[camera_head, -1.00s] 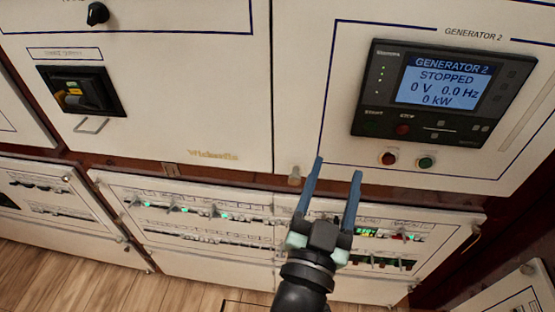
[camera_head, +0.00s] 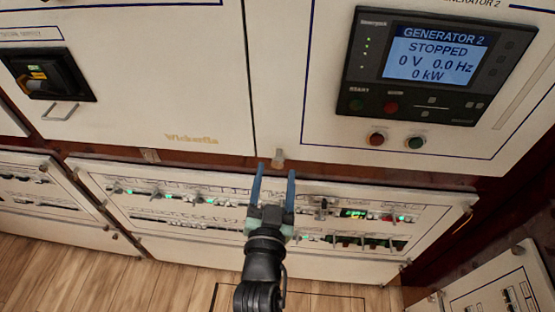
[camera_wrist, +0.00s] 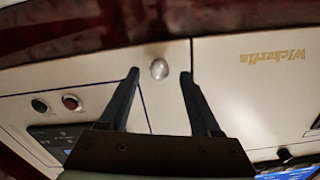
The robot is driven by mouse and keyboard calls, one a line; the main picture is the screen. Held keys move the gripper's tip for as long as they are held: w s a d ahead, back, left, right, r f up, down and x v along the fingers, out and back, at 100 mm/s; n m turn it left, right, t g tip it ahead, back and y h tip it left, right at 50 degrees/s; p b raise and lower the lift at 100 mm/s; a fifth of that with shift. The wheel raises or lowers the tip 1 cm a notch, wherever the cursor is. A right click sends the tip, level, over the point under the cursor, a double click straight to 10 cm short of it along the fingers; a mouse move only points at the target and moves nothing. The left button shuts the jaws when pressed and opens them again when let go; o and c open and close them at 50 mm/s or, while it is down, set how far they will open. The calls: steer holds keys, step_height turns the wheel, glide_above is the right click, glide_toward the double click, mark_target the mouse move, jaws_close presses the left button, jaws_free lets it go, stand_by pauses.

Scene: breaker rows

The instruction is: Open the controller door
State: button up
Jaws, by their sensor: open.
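The controller door is a white panel (camera_head: 290,75) on the right, carrying the Generator 2 controller (camera_head: 430,65), whose screen reads STOPPED. A small pale round knob (camera_head: 277,157) sits at the door's lower left corner. My gripper (camera_head: 276,170) is open, its two blue fingers pointing up at the knob from just below in the head view. In the wrist view the silver knob (camera_wrist: 159,69) shows between the tips of my gripper (camera_wrist: 160,75). I cannot tell how much depth lies between tips and knob. The door looks closed along its left seam.
A neighbouring white door (camera_head: 180,70) with a black breaker (camera_head: 50,75) is on the left. Below is a long breaker-row panel (camera_head: 150,200) with green lights, behind my gripper. Red and green buttons (camera_head: 415,143) sit under the controller. Wooden floor (camera_head: 130,280) lies below.

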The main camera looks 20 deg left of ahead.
mark_target(278, 165)
steer(key=shift+x, duration=2.05)
jaws_close()
